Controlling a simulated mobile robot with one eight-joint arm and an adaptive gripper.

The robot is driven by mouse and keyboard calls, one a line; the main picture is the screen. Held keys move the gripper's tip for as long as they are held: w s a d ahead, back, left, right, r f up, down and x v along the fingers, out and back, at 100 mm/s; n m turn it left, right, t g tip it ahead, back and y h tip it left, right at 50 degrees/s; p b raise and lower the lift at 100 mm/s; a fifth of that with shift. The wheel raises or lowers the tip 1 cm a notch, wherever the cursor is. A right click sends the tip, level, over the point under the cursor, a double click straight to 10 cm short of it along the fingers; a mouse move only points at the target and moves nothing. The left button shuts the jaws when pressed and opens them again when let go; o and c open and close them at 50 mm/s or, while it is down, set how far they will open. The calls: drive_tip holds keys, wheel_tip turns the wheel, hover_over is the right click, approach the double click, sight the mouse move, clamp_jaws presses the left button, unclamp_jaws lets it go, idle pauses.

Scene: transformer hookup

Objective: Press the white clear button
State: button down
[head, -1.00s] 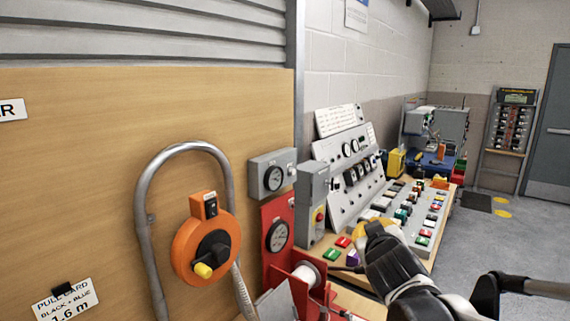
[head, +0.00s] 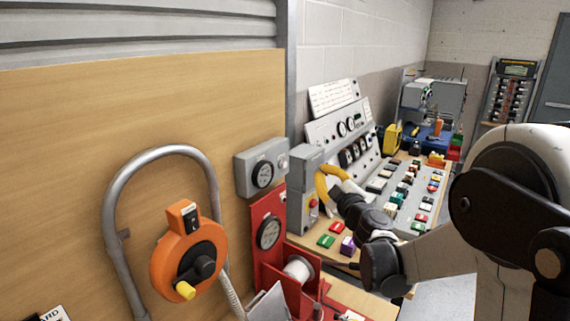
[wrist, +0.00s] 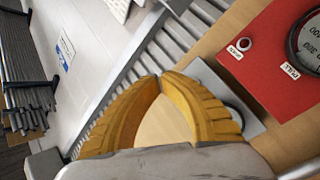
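In the head view, the red panel (head: 272,205) stands against the wooden board; the button is too small to tell there. My gripper (wrist: 160,76) has yellow curved fingers whose tips meet, with bare wood showing between them. In the head view, my gripper (head: 328,178) is right of the red panel, by a grey box. It is apart from the button.
A gauge (head: 268,232) is on the red panel, and a grey box with a dial (head: 262,168) is above it. A grey box with a red knob (head: 304,215) stands to the right. A white spool (head: 298,268) is below. A sloped button console (head: 412,195) lies behind my arm.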

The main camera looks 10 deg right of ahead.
drive_tip(key=shift+w+a, duration=0.1)
drive_tip(key=w+a, duration=0.6)
idle(0.5)
drive_tip(key=shift+w+a, duration=0.1)
idle(1.2)
drive_tip(key=shift+w+a, duration=0.2)
drive_tip(key=shift+w, duration=0.05)
drive_tip(key=shift+w+a, duration=0.3)
idle(0.8)
idle(0.3)
drive_tip(key=shift+s+d, duration=0.6)
drive_tip(key=shift+s+d+b, duration=0.45)
drive_tip(key=shift+s+d, duration=1.3)
drive_tip(key=shift+s, duration=0.05)
